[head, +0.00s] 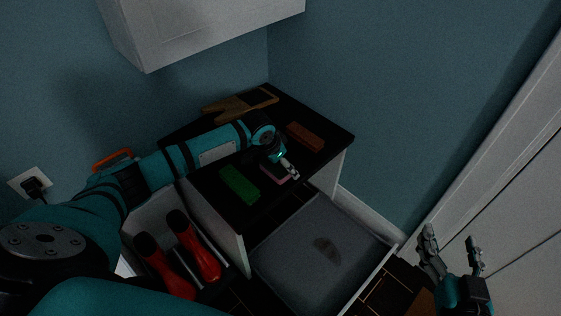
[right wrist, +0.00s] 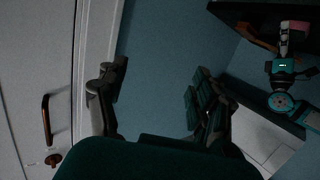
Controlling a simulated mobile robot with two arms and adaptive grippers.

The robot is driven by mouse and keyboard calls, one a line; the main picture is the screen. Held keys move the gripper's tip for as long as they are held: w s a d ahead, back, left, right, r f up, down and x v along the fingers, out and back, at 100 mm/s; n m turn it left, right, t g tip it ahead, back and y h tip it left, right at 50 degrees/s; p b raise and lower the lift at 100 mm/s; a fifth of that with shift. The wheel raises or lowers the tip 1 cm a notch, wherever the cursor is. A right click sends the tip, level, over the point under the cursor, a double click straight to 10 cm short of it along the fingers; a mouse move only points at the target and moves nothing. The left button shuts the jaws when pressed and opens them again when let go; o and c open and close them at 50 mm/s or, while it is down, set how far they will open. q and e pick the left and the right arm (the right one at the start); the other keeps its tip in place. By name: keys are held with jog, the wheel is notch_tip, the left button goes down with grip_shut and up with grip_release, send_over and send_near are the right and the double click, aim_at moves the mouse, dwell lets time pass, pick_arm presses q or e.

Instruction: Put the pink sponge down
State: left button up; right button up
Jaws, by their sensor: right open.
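The pink sponge (head: 274,177) is at the black counter top (head: 208,177), partly hidden by my left gripper (head: 289,171). A pinkish patch also shows beside that gripper in the right wrist view (right wrist: 284,48). My left gripper is right at the sponge. Its fingers are small and dark here, so I cannot tell whether they grip it, or whether the sponge rests on the counter. My right gripper (head: 452,245) is open and empty at the lower right, away from the counter. Its two fingers also show apart in the right wrist view (right wrist: 155,100).
A green block (head: 239,184) and an orange-brown block (head: 305,137) lie on the counter. A wooden item (head: 240,104) lies at the back. Below, an open grey drawer (head: 290,262) holds a small brown thing (head: 327,248). Red-and-black items (head: 205,260) stand lower left. A white door (right wrist: 30,110) is near my right gripper.

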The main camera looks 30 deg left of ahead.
aim_at(270, 171)
pick_arm(q)
jog(key=shift+r, duration=0.15)
